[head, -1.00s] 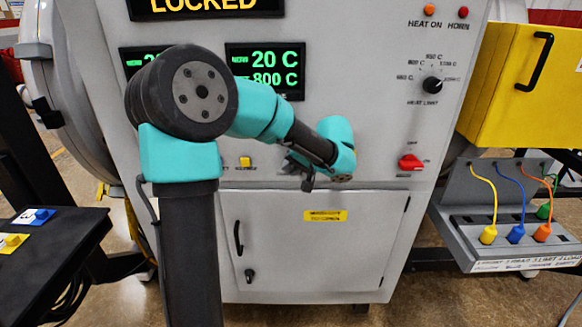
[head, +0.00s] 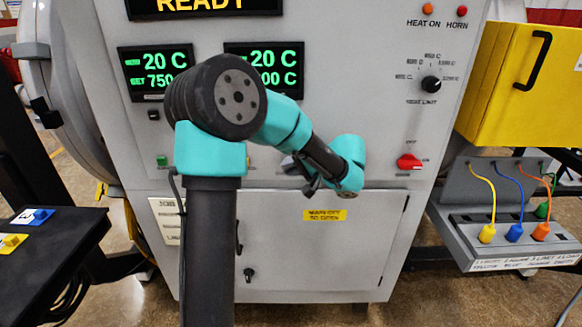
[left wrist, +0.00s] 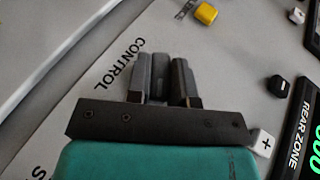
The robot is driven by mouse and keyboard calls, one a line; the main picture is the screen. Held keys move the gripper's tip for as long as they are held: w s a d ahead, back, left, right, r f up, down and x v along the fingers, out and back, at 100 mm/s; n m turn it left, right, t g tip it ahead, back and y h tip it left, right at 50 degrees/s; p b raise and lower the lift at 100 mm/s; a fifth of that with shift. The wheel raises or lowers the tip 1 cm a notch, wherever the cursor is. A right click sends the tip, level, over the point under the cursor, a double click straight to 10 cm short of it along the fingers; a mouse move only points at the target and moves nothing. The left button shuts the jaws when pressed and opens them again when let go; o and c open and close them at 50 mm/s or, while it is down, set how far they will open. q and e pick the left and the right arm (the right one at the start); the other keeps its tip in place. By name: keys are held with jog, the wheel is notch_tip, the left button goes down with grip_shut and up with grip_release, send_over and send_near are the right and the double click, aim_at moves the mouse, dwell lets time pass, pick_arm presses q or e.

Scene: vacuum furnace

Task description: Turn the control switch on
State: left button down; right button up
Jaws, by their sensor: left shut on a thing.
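The control switch (left wrist: 160,75) is a dark handle on the pale panel, beside the printed word CONTROL in the left wrist view. My left gripper (left wrist: 162,84) is shut on it, with one dark finger on each side. The lower part of the switch is hidden behind the gripper body. In the head view my left arm's teal wrist lies in front of the panel below the right-hand display, so the switch and fingertips cannot be made out clearly. The upper sign (head: 200,5) reads READY. My right gripper is not in view.
A white plus button (left wrist: 264,143) is close beside the gripper; a yellow button (left wrist: 206,14) is farther off. A red switch (head: 409,162) and heat limit knob (head: 431,84) are on the panel's right. A yellow box (head: 522,85) hangs above plugged cables.

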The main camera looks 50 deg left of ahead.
pick_arm(q)
jog(key=c, duration=1)
grip_release()
jog(key=shift+d, duration=0.1)
jog(key=v, duration=1.7)
